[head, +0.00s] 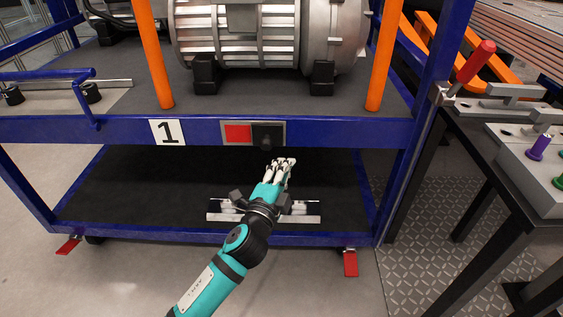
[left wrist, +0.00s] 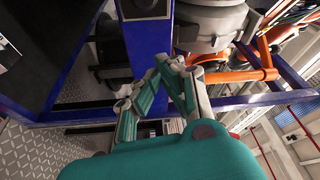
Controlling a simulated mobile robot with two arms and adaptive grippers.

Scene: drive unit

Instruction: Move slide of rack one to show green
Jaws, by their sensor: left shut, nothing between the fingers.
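Rack one (head: 205,131) is a blue frame with a white "1" label (head: 167,132) on its front beam. Right of the label is a grey plate with a red field (head: 238,133) on its left and a black slide (head: 268,130) with a round knob on its right. No green shows on the plate. My left gripper (head: 284,163) is shut and empty, just below and slightly right of the slide, seemingly apart from it. Its closed fingers also show in the left wrist view (left wrist: 168,66). My right gripper is out of view.
A large grey motor (head: 265,35) sits on the rack's upper shelf between orange posts (head: 152,55). A metal bracket (head: 305,212) lies on the dark lower shelf. A red-handled lever (head: 476,62) and a side table with coloured knobs (head: 540,146) stand at right.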

